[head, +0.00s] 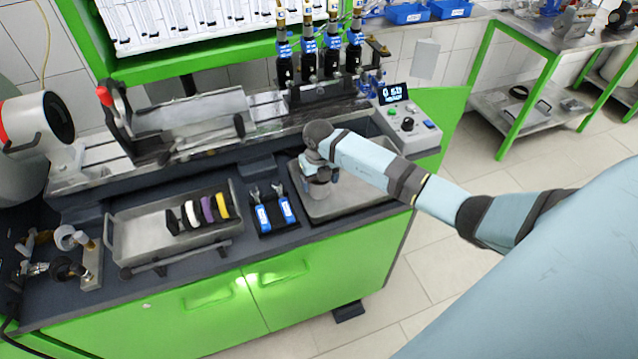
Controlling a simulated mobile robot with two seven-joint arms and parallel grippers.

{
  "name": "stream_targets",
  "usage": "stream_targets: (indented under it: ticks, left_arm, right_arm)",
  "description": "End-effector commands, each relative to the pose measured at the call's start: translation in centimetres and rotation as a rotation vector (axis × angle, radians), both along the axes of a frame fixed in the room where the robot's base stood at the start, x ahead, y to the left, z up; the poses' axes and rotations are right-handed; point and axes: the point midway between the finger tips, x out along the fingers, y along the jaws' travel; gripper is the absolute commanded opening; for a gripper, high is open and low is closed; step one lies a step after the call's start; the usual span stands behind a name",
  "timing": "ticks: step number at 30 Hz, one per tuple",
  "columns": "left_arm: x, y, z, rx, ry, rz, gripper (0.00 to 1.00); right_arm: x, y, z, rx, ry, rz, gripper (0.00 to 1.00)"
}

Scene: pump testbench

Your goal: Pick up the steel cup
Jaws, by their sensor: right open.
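My right arm comes in from the right, and my right gripper (318,174) points down over the grey tray (362,205) on the right part of the bench. The gripper is open. A small greyish, rounded thing that looks like the steel cup (319,191) shows just below the gripper, in the tray. The gripper and wrist hide its upper part. I cannot tell whether the fingers are around it or only above it. My left gripper is not in view.
A tray (140,249) with several coloured rings stands to the left. Blue-handled tools (274,212) lie between the trays. Loose fittings (68,268) lie at far left.

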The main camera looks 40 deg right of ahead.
Motion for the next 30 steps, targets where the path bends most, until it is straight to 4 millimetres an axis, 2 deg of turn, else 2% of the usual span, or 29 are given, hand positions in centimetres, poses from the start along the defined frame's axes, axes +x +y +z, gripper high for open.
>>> stream_targets:
  ticks: [3,9,14,30]
  left_arm:
    - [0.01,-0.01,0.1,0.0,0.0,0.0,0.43]
    - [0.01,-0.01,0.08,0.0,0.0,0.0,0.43]
    - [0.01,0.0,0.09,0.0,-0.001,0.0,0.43]
    - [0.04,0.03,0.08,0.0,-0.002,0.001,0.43]
  right_arm:
    - [-0.03,0.04,-0.67,0.0,0.001,0.0,0.79]
    - [-0.01,0.01,-0.69,0.0,0.0,0.0,0.77]
    - [-0.01,0.01,-0.67,0.0,0.0,0.0,0.4]
    - [0.06,-0.04,0.07,0.0,-0.002,0.0,0.4]
